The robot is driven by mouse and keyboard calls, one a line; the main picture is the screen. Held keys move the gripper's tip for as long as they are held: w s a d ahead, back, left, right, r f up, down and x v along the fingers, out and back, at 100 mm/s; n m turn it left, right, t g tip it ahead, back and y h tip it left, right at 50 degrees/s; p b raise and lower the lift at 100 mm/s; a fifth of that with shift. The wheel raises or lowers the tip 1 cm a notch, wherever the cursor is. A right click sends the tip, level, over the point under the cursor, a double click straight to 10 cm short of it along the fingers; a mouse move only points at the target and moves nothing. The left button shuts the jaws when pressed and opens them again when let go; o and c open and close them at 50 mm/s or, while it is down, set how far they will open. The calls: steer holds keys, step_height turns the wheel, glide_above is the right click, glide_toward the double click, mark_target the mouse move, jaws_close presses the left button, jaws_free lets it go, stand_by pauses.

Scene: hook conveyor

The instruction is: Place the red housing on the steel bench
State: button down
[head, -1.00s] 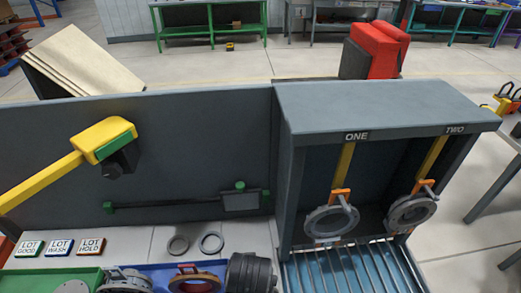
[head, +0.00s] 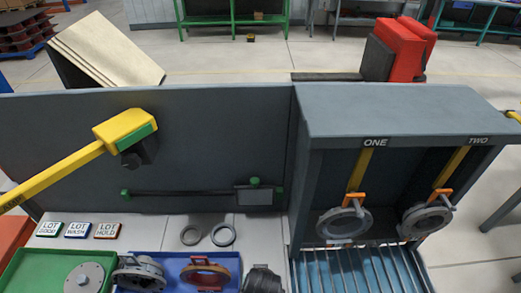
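I cannot tell for certain which surface is the steel bench; a grey bench (head: 349,17) stands far back.
Station ONE (head: 344,222) and station TWO (head: 427,219) each hold a grey ring housing on a hook. Two loose rings (head: 223,235) and LOT tiles (head: 77,230) lie on the pale surface. A green tray (head: 50,270) is at lower left.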

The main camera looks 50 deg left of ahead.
steer(key=shift+w+a+f, duration=0.1)
steer(key=shift+a+f, duration=0.05)
steer(key=shift+f, duration=0.05)
steer(key=shift+f, duration=0.2)
steer(key=shift+c, duration=1.2)
jaws_free()
